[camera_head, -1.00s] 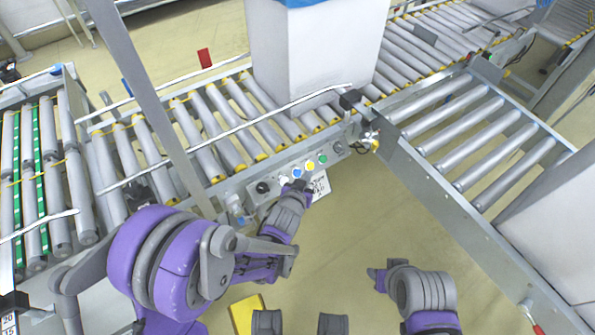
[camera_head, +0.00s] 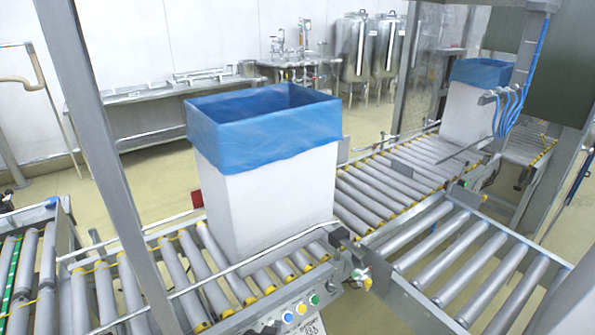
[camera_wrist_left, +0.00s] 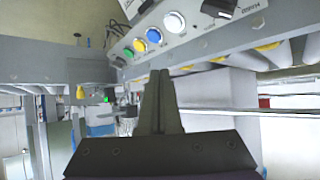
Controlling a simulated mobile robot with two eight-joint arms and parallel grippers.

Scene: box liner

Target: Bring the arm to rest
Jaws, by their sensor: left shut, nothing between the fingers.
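My left gripper (camera_wrist_left: 160,78) shows in the left wrist view, its two fingers together with nothing between them. It is apart from the grey control panel (camera_wrist_left: 195,42), whose row of buttons runs just beyond the fingertips. The panel has a white button (camera_wrist_left: 174,22), a blue button (camera_wrist_left: 154,36), a yellow button (camera_wrist_left: 140,45) and a green button (camera_wrist_left: 128,53), plus a black knob (camera_wrist_left: 217,8). In the head view the panel's blue button (camera_head: 301,308) shows at the bottom edge. Neither gripper is visible in the head view.
A white box with a blue liner (camera_head: 265,125) stands on the roller conveyor (camera_head: 360,195). A second lined box (camera_head: 475,105) stands farther back. A side roller section (camera_head: 450,250) lies at right. A grey post (camera_head: 95,150) rises at left.

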